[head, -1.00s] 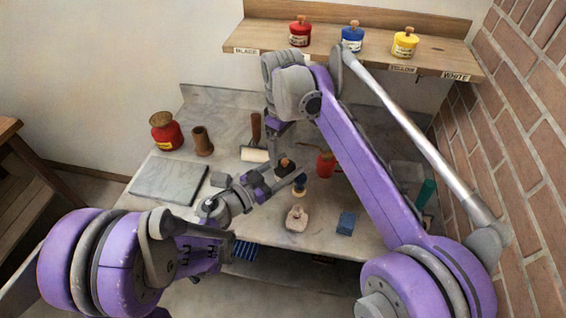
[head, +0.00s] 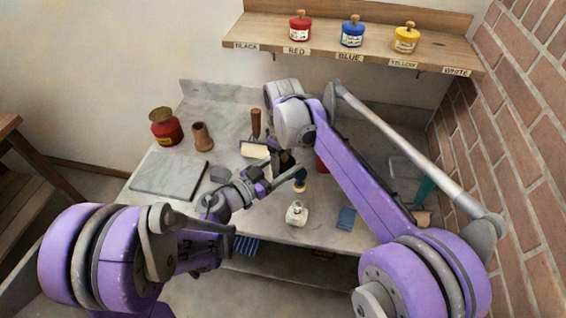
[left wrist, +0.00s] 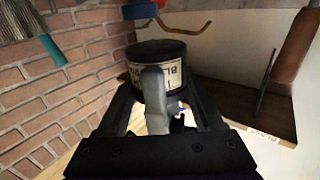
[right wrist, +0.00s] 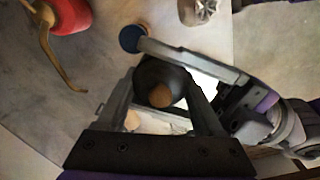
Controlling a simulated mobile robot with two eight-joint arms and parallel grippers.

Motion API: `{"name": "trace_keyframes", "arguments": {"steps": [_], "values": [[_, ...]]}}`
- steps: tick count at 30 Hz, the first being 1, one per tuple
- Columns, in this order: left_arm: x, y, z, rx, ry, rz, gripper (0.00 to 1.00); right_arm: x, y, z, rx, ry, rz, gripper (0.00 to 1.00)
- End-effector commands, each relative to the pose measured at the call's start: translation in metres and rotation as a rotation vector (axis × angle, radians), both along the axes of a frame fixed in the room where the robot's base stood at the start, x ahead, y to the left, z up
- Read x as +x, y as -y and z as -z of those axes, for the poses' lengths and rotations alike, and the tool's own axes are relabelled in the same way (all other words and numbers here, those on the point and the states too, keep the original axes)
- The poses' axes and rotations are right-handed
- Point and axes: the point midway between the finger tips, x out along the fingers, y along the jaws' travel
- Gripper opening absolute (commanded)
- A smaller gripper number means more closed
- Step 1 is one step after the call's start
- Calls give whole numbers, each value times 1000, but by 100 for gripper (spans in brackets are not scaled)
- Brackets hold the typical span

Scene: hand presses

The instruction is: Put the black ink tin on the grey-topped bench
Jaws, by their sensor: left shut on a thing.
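The black ink tin (left wrist: 165,65) has a cream label and sits between the fingers of my left gripper (left wrist: 163,92), which is shut on it. In the right wrist view the tin (right wrist: 150,76) shows its dark lid and round wooden knob. My right gripper (right wrist: 163,88) reaches down from above, its fingers open around the tin; whether they touch it is unclear. In the head view both grippers meet over the middle of the grey-topped bench (head: 270,222), largely hiding the tin. The tin is held above the bench top.
On the bench are a red jar (head: 165,127), a brown cup (head: 202,137), a stone slab (head: 168,176), a roller (head: 255,149), a white bottle (head: 296,213) and a blue block (head: 346,218). A wall shelf (head: 270,38) holds red, blue and yellow tins. A brick wall borders the right.

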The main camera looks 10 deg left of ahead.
Motion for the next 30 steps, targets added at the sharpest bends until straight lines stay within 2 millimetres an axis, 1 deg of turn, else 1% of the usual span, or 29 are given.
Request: {"name": "trace_keyframes", "arguments": {"steps": [1, 5, 6, 9, 10, 11, 15, 16, 22, 25, 28, 30], "values": [[0, 0, 0, 0, 0, 0, 0, 0, 0, 0, 0, 0, 0, 47], [0, 0, 0, 0, 0, 0, 0, 0, 0, 0, 0, 1, 0, 24], [0, 0, 0, 0, 0, 0, 0, 0, 0, 0, 0, 1, 0, 17], [0, 0, 0, 0, 0, 0, 0, 0, 0, 0, 0, 1, 0, 0], [0, 0, 0, 0, 0, 0, 0, 0, 0, 0, 0, 1, 0, 0], [0, 0, 0, 0, 0, 0, 73, 0, 0, -1, 0, 1, 0, 0], [0, 0, 0, 0, 0, 0, 99, 0, 0, -1, 0, 1, 0, 0], [0, 0, 0, 0, 0, 0, 100, 0, 0, -1, 0, 1, 0, 0], [0, 0, 0, 0, 0, 0, 100, 0, 0, 0, 0, 0, 0, 0], [-3, -3, 0, 0, 0, -2, 100, 0, 0, 0, 0, 0, 0, 0], [-12, -12, 0, 0, 0, -3, 100, 0, 0, 0, 0, 0, 0, 0], [-22, -20, 0, 1, -1, -4, 100, 0, 0, 0, 0, 0, 0, 0]]}}
